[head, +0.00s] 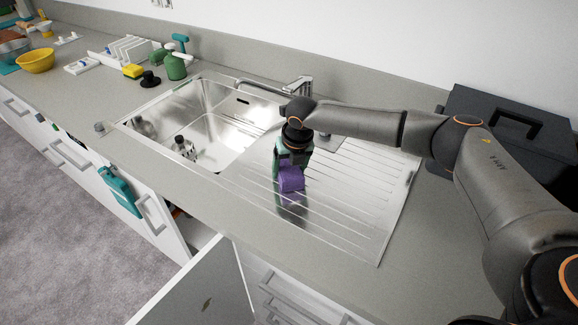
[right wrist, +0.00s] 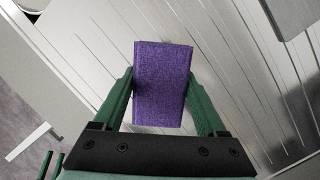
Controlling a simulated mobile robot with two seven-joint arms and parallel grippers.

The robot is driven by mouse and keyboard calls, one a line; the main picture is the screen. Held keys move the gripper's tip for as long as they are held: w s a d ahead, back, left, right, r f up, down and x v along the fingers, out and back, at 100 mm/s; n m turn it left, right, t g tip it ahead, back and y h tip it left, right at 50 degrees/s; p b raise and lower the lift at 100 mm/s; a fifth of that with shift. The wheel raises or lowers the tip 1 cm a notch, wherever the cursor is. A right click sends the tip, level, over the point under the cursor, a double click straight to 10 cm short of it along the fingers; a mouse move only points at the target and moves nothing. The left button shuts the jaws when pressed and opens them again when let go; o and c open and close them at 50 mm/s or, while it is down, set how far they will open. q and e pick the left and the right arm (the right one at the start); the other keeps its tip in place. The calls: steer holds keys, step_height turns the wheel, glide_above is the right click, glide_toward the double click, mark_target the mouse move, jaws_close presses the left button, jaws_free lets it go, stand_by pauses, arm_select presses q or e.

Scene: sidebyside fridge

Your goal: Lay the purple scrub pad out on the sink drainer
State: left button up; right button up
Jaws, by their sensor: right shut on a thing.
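The purple scrub pad (head: 291,180) is held in my right gripper (head: 291,172), over the left part of the ribbed sink drainer (head: 350,190). In the right wrist view the purple scrub pad (right wrist: 162,84) sits between the two green fingers of my right gripper (right wrist: 160,88), which press on its sides. The drainer (right wrist: 235,60) lies behind the pad there. A dark reflection shows on the metal below the pad in the head view. I cannot tell how large the gap to the drainer is. My left gripper is not in view.
The sink bowl (head: 207,120) is left of the drainer, with the tap (head: 285,88) behind it. A black toolbox (head: 500,125) stands at the right. A green spray bottle (head: 175,62) and yellow sponge (head: 133,71) stand at the back left. A cabinet door (head: 195,290) is open below.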

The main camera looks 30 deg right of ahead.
mark_target(295, 174)
steer(key=o, duration=1.3)
steer(key=shift+f, duration=0.1)
steer(key=shift+c, duration=0.2)
steer(key=shift+d, duration=0.1)
steer(key=shift+r, duration=0.45)
steer(key=v, duration=1.2)
steer(key=shift+r, duration=0.25)
